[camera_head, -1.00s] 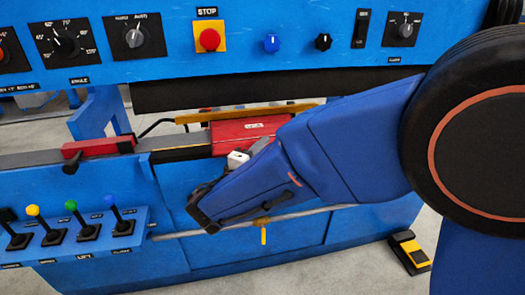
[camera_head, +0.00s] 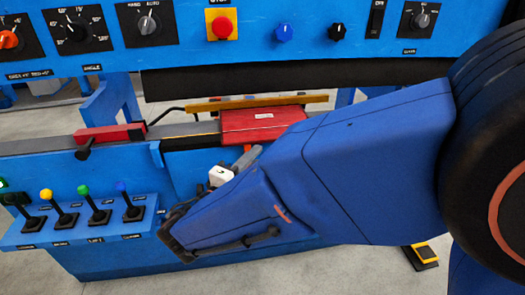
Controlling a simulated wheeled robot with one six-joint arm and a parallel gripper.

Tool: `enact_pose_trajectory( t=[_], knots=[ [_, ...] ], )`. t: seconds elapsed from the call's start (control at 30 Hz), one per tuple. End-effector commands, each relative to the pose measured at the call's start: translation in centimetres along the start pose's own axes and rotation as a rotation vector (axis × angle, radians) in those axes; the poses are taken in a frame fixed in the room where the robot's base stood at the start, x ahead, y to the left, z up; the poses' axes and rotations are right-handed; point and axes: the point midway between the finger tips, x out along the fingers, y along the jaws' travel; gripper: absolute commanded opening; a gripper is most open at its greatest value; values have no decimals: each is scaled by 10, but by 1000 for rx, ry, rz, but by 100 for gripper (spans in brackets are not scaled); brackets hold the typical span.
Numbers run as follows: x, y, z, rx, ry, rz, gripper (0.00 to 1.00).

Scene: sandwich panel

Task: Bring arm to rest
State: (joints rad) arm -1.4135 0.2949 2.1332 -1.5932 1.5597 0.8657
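My blue arm reaches in from the right in the head view, in front of the blue machine (camera_head: 420,90). Its forearm runs down to the left, and its lower end covers part of the machine's lower front. A small white part and a grey piece show along the forearm's upper edge. The fingers of my gripper cannot be made out, so I cannot tell whether it is open or shut or holds anything.
The upper panel carries a red stop button (camera_head: 221,24), knobs and a black switch (camera_head: 377,18). Several colour-topped levers (camera_head: 90,205) stand on a shelf at lower left. A red block (camera_head: 262,124) lies behind my arm. A yellow-black pedal (camera_head: 424,254) is on the floor.

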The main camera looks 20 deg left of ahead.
Motion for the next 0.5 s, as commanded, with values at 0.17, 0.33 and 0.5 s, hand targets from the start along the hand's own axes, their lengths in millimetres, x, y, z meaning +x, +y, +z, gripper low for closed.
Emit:
enact_pose_trajectory(
  t=[0.17, 0.33, 0.5],
  knots=[
    [-33, 0, -1, 0, 3, -1, 29],
    [-54, 0, 0, 0, 1, 0, 29],
    [-64, 0, 0, 0, 1, 0, 29]
  ],
)
